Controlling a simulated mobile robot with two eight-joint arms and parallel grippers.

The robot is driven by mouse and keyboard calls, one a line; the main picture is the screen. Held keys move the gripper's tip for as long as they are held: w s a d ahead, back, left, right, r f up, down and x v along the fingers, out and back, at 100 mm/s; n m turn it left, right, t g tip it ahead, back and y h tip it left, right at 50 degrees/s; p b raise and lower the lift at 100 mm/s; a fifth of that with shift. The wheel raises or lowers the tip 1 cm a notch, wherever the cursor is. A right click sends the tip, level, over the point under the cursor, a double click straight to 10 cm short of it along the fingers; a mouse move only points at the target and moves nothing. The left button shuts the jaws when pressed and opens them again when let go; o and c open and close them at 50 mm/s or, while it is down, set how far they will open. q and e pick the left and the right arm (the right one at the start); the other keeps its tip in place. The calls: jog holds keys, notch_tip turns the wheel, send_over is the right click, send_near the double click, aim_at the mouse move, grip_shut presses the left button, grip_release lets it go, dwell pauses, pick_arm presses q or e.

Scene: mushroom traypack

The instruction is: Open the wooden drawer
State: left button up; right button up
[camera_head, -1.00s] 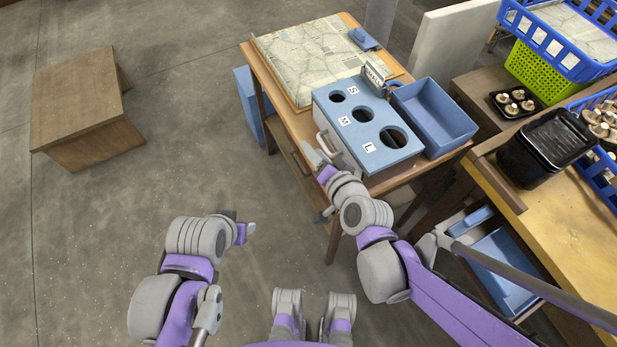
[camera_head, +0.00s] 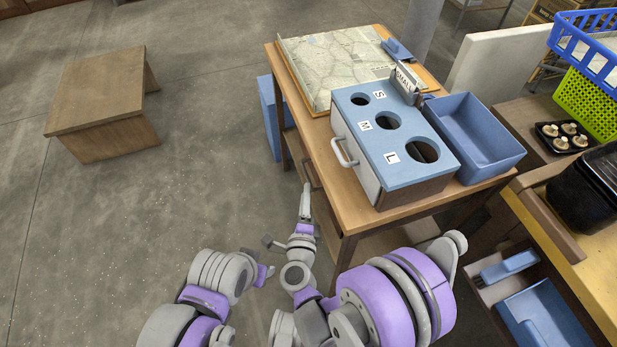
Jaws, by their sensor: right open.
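The wooden drawer (camera_head: 318,190) sits under the top of the wooden table, in its left side. It looks shut, and much of its front is seen at a steep angle. A dark handle (camera_head: 307,172) shows on the drawer front. My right gripper (camera_head: 305,190) is open and points at the drawer front, just below the handle. Whether it touches the handle I cannot tell. My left gripper (camera_head: 269,272) is low in the view, away from the drawer, and its jaws are too small to read.
On the table stands a blue-topped sorting box (camera_head: 408,165) with S, M and L holes and a side handle. A blue bin (camera_head: 478,130) and a map-like board (camera_head: 340,65) are beside it. A low wooden table (camera_head: 95,90) stands left, with open floor between.

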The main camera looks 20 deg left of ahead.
aim_at(307, 176)
jog(key=x, duration=0.7)
jog(key=shift+b, duration=0.3)
grip_shut()
dwell(1.0)
